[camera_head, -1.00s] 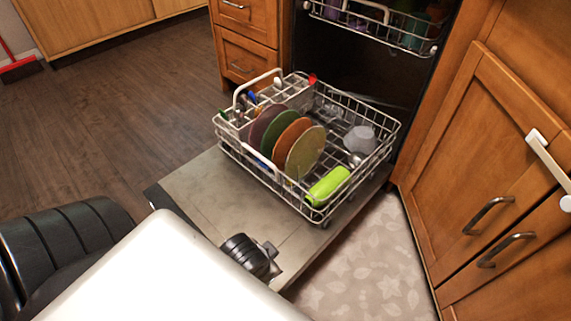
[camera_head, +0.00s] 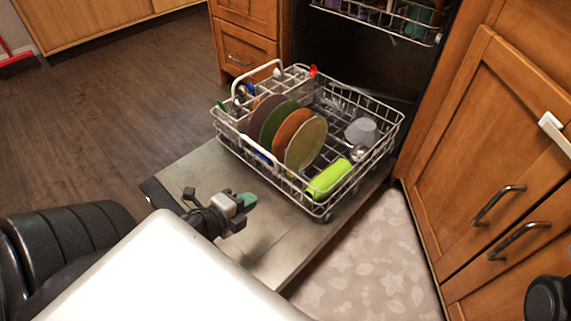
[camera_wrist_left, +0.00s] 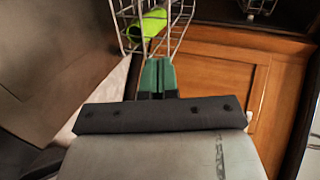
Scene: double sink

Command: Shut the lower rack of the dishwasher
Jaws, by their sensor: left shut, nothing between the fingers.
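The lower rack (camera_head: 262,168) of the dishwasher is pulled out over the open door (camera_head: 205,172). It holds several plates (camera_head: 305,143), a green cup-like item (camera_head: 328,179), a grey cup (camera_head: 361,131) and a cutlery basket. My left gripper (camera_head: 246,202) is over the door, in front of the rack and apart from it in the picture. Its fingers are shut and empty. In the left wrist view the green fingertips (camera_wrist_left: 157,75) point toward the rack's corner (camera_wrist_left: 128,45) and the green item (camera_wrist_left: 148,25). A dark part of my right arm shows at the lower right; its gripper is out of view.
The upper rack (camera_head: 380,22) sits higher in the dishwasher opening. Wooden cabinets (camera_head: 490,130) with metal handles stand close on the right, and drawers (camera_head: 247,50) on the left. A pale leaf-patterned mat (camera_head: 350,260) lies beside the door.

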